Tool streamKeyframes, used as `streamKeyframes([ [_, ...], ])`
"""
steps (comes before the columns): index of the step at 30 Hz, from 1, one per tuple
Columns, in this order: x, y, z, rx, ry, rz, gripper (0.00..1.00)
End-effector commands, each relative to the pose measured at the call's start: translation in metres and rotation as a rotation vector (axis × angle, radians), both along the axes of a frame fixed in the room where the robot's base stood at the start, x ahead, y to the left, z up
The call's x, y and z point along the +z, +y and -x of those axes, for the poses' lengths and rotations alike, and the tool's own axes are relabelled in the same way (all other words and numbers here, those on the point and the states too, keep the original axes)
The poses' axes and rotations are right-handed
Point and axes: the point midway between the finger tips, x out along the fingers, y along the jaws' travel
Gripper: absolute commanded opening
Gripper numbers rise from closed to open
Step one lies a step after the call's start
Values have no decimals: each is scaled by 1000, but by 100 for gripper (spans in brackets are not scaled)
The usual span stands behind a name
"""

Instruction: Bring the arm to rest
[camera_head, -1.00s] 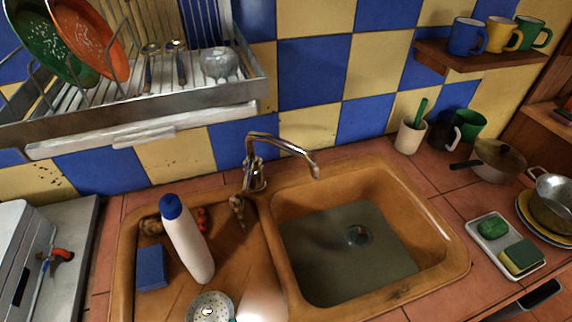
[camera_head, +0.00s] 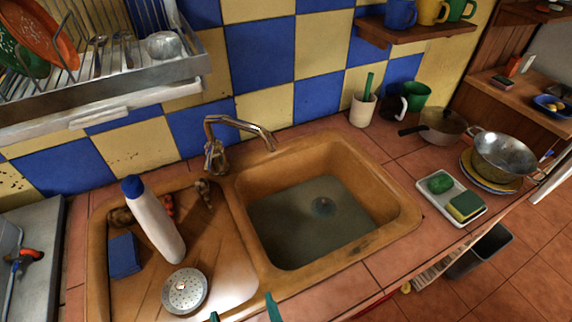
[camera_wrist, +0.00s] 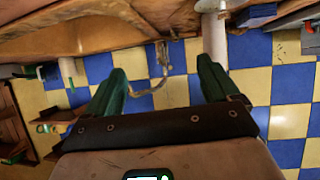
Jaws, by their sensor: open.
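My gripper (camera_head: 244,312) shows only as two dark green fingertips at the bottom edge of the head view, in front of the sink. In the wrist view my gripper (camera_wrist: 161,68) is open, its two green fingers wide apart with nothing held between them. The wrist picture looks upside down, with the faucet (camera_wrist: 160,70) and the checked tile wall (camera_wrist: 185,50) beyond the fingers. The rest of my arm is out of the head view.
The orange sink (camera_head: 405,222) has water in its basin. A white bottle (camera_head: 158,228), a blue sponge (camera_head: 124,255) and a round strainer (camera_head: 185,291) are on its drainboard. A soap tray (camera_head: 452,198), a lidded pan (camera_head: 440,127) and a metal colander (camera_head: 503,155) stand at right. Open floor (camera_head: 530,265) shows beyond.

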Motion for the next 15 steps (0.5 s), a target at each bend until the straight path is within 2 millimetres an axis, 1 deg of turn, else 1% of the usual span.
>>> streamKeyframes([
  [1,-4,-14,-10,-33,19,13,88],
  [2,-6,-22,-15,-51,31,21,88],
  [5,-16,-55,-33,-118,81,53,88],
  [8,-29,-100,-50,-201,155,90,88],
  [9,-35,-124,-57,-239,194,105,88],
  [11,-45,-162,-63,-297,262,125,88],
  [12,-51,-188,-64,-330,307,135,88],
  [14,-59,-221,-62,-368,373,144,88],
  [15,-63,-241,-60,-387,411,147,88],
])
